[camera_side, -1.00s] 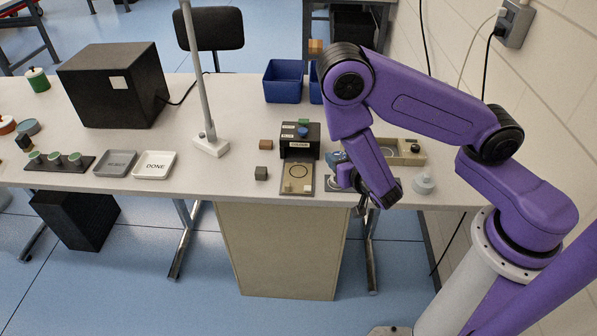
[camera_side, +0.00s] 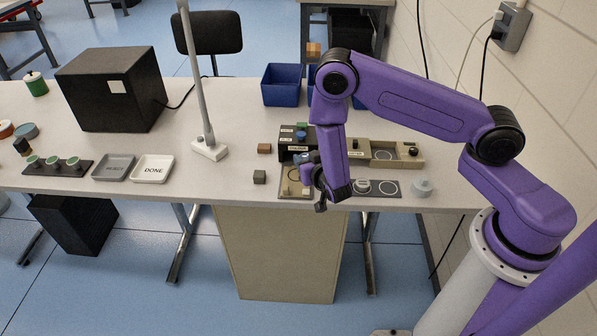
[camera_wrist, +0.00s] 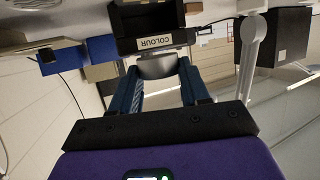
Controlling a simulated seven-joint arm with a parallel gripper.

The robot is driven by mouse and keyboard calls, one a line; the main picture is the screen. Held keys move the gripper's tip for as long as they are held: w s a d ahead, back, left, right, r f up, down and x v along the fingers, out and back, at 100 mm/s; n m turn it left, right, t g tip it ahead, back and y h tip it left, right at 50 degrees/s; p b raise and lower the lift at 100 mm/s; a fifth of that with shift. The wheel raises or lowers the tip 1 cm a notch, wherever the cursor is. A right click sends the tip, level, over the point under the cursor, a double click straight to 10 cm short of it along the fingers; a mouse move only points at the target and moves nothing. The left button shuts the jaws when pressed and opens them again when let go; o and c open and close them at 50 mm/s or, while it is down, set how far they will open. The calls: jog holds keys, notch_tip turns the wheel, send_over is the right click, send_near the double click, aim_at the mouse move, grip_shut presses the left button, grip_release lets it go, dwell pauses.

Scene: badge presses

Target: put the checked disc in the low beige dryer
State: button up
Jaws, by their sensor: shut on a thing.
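My gripper (camera_side: 304,168) is at the front of the black colour press (camera_side: 297,137), above its beige base plate. The wrist view shows the two blue fingers (camera_wrist: 158,82) shut on a grey round disc (camera_wrist: 157,66), held right before the press opening and its COLOUR label. Its face is turned away, so I cannot tell whether it is checked. The low beige dryer (camera_side: 399,163) stands right of the press, partly behind my arm, with a pale ring on top and a dark knob at its right end.
A dark mat (camera_side: 374,194) with rings lies in front of the dryer, with a pale round piece (camera_side: 361,186) on it. A lamp post (camera_side: 209,149) stands farther left.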

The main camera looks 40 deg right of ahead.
jog(key=w+f, duration=0.2)
jog(key=f, duration=0.1)
jog(key=shift+w+f, duration=0.15)
jog(key=shift+w, duration=0.2)
jog(key=f, duration=0.2)
jog(key=shift+w+a+f, duration=0.1)
jog(key=shift+w+f, duration=0.3)
jog(key=shift+f, duration=0.35)
jog(key=shift+f, duration=0.15)
jog(key=o, duration=1.1)
jog(key=shift+f, duration=0.1)
